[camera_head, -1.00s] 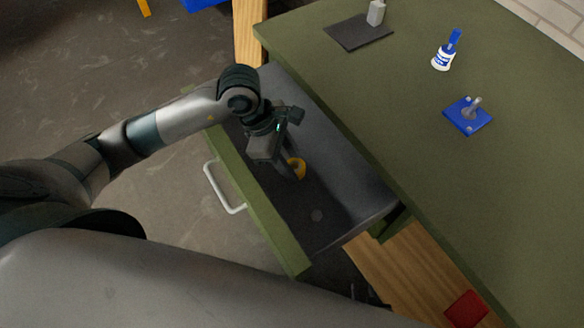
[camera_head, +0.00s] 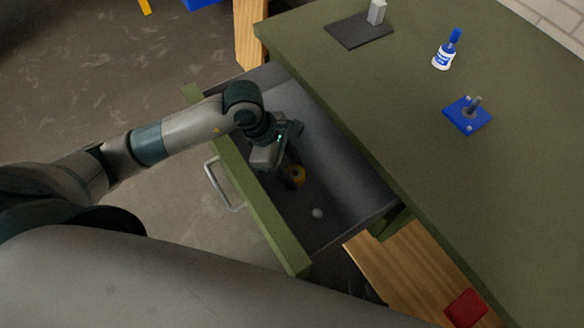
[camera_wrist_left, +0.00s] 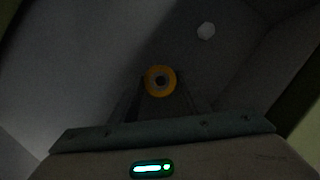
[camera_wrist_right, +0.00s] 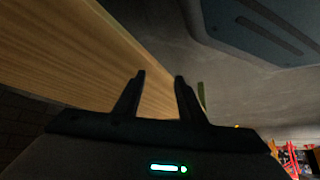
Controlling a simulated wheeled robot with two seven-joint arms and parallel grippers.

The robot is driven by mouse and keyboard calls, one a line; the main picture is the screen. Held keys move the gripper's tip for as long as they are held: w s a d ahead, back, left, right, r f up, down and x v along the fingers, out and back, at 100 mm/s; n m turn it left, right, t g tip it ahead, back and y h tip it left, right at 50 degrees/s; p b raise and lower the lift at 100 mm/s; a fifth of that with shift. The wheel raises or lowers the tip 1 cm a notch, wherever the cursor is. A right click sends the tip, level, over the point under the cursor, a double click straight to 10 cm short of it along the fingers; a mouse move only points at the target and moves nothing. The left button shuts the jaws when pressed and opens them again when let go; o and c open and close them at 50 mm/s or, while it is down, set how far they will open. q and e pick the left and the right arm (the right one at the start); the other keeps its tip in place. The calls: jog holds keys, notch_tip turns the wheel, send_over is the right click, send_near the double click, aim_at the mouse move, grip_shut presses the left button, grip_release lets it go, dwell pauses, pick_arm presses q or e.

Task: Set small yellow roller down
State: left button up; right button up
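The small yellow roller (camera_head: 298,174), a ring with a dark centre, is down inside the open drawer (camera_head: 345,205). My left gripper (camera_head: 294,176) reaches into the drawer from above. In the left wrist view the roller (camera_wrist_left: 160,68) sits between the tips of my left gripper (camera_wrist_left: 160,86), which look closed on its sides. Whether the roller touches the drawer floor is hard to tell in the dark. My right gripper (camera_wrist_right: 160,78) shows open and empty in the right wrist view, near a wooden beam (camera_wrist_right: 85,50).
A small pale round piece (camera_head: 317,213) lies in the drawer near the roller.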

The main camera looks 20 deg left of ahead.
pick_arm(q)
jog(key=shift+o, duration=0.5)
jog(key=shift+r, duration=0.25)
jog(key=shift+a+r, duration=0.1)
jog(key=shift+r, duration=0.15)
jog(key=b+v, duration=0.1)
jog(key=v, duration=1)
pick_arm(e)
jog(key=shift+s+d+f+g, duration=0.15)
jog(key=shift+d+f+g, duration=0.05)
jog(key=shift+d, duration=0.25)
jog(key=shift+s+d+f+g, duration=0.1)
jog(key=shift+d+f+g, duration=0.1)
jog(key=shift+d, duration=0.25)
